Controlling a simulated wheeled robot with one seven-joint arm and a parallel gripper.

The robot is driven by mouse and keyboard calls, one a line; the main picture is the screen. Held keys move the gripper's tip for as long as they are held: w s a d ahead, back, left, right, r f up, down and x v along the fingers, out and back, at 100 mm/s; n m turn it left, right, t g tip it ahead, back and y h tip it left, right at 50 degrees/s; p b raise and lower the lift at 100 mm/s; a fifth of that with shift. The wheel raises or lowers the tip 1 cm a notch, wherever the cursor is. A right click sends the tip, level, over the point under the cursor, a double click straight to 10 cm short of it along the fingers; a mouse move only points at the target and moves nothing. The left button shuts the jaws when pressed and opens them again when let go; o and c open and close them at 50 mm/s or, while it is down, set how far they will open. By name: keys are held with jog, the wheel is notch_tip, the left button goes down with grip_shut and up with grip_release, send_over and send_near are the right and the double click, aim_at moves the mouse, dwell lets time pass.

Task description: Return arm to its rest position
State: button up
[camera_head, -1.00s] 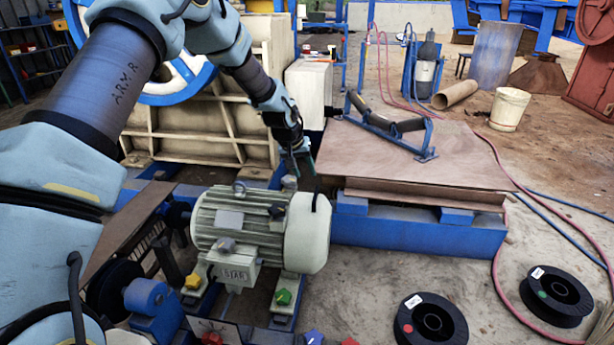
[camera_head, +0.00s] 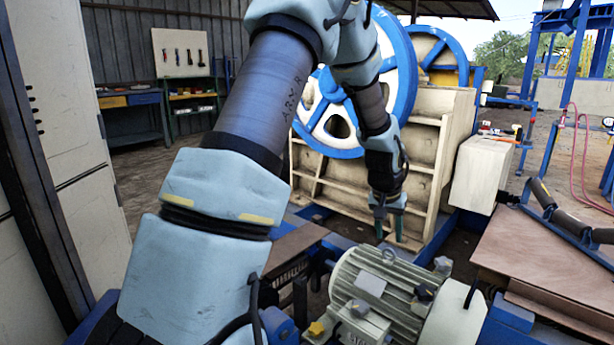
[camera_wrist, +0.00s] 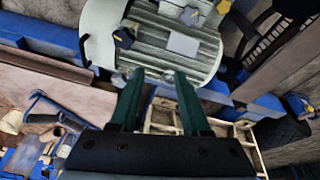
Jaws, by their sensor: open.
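My gripper (camera_head: 389,226) hangs pointing down in the head view, in front of the cream crusher body and behind the motor. Its two dark green fingers also show in the wrist view (camera_wrist: 157,95), spread apart with nothing between them. The ribbed grey-green electric motor (camera_head: 385,285) sits below and nearer than my gripper in the head view. In the wrist view the motor (camera_wrist: 165,45) lies beyond the fingertips; I cannot tell the exact gap. My blue-grey arm is bent, with its forearm reaching down to the gripper.
The jaw crusher (camera_head: 420,140) with its blue-rimmed flywheel (camera_head: 403,75) stands right behind my gripper. A cream box (camera_head: 481,172) and a brown sheet-topped table (camera_head: 540,245) stand at right. A pale cabinet (camera_head: 60,110) is at left. Open floor shows between cabinet and crusher.

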jog(key=s+a+r+n+y, duration=0.1)
jog(key=s+a+r+n, duration=0.1)
jog(key=s+a, duration=0.5)
jog(key=s+a+r+n, duration=0.1)
jog(key=s+a+r, duration=0.15)
jog(key=a, duration=0.95)
jog(key=s+a+r+n+y, duration=0.1)
jog(key=s+a+n, duration=0.1)
jog(key=s+a, duration=0.55)
notch_tip(320, 180, up, 21)
jog(key=w+a+p, duration=0.1)
jog(key=p, duration=1.9)
jog(key=shift+w+a+f+g, duration=0.15)
jog(key=shift+a+g, duration=0.25)
